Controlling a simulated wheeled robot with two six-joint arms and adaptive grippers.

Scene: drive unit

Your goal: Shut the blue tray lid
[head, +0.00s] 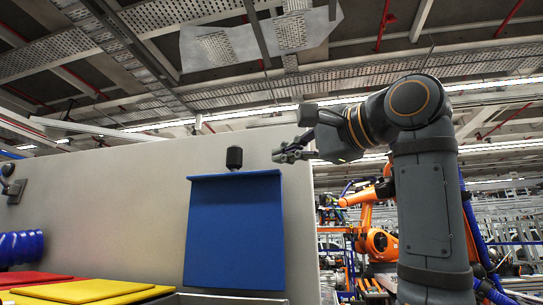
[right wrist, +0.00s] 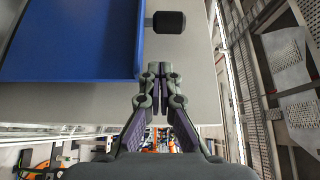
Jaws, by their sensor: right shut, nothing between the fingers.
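The blue tray lid (head: 235,230) stands raised and upright in front of a pale grey panel in the head view. It also fills the upper left of the right wrist view (right wrist: 75,40). A black knob (head: 234,157) shows just above the lid's top edge, and in the right wrist view (right wrist: 169,22) it lies beyond my fingertips. My right gripper (head: 282,155) is shut and empty, to the right of the knob near the lid's top right corner. I see no contact with the lid. My left gripper is not in view.
The grey panel (head: 120,185) stands behind the lid. Red (head: 30,279) and yellow (head: 85,291) flat lids lie at the lower left. An orange robot arm (head: 375,240) stands in the background at right.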

